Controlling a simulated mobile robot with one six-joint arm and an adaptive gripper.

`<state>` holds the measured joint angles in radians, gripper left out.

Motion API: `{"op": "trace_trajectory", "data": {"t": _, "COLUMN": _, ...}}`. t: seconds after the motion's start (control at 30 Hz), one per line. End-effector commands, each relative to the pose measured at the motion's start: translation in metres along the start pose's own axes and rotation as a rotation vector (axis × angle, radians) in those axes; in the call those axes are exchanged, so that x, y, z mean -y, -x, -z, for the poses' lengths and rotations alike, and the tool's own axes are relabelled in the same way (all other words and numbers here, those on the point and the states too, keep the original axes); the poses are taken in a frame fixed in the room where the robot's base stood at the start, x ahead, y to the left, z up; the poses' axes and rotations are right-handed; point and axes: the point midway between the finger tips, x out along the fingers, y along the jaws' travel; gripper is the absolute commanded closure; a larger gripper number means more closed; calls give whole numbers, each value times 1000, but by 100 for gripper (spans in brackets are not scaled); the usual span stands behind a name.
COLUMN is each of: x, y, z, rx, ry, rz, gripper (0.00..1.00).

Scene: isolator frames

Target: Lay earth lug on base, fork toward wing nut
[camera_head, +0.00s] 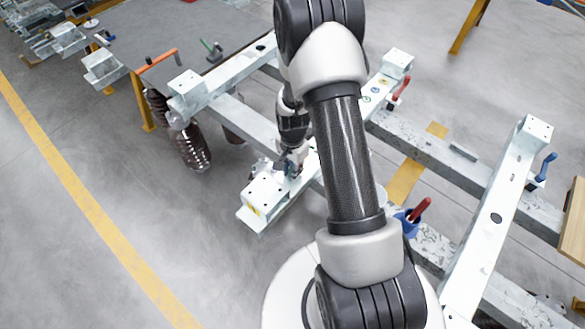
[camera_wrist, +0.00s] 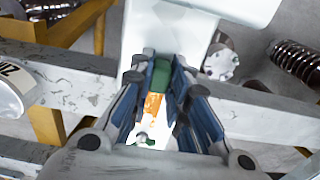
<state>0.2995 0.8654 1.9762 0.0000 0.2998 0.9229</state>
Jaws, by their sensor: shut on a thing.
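In the wrist view, the earth lug shows between my fingers as a green block (camera_wrist: 161,76) with an orange, copper-like part (camera_wrist: 153,104) beside it. My gripper (camera_wrist: 163,88), with blue finger pads, is shut on it. The lug's fork shape cannot be made out. A pale steel base (camera_wrist: 205,25) lies beyond and below the fingers. In the head view, my gripper (camera_head: 291,166) is low beside the white end plate (camera_head: 266,194) of a steel frame. The lug is too small to tell there. I cannot identify the wing nut in either view.
Galvanised beams (camera_head: 430,155) run across the right side, with another white upright bar (camera_head: 497,230) there. Red-handled (camera_head: 418,210) and blue-handled (camera_head: 545,168) tools stand on the frame. Brown ribbed insulators (camera_head: 190,145) hang at left. The grey floor at lower left is clear.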

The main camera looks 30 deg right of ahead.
Motion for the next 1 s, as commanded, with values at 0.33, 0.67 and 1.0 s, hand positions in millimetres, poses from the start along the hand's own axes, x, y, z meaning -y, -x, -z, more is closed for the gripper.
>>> {"op": "trace_trajectory", "data": {"t": 0.33, "x": 0, "y": -4, "z": 0, "rx": 0, "ry": 0, "rz": 0, "gripper": 100}}
{"op": "trace_trajectory", "data": {"t": 0.67, "x": 0, "y": -4, "z": 0, "rx": 0, "ry": 0, "rz": 0, "gripper": 71}}
{"op": "trace_trajectory", "data": {"t": 1.0, "x": 0, "y": -4, "z": 0, "rx": 0, "ry": 0, "rz": 0, "gripper": 60}}
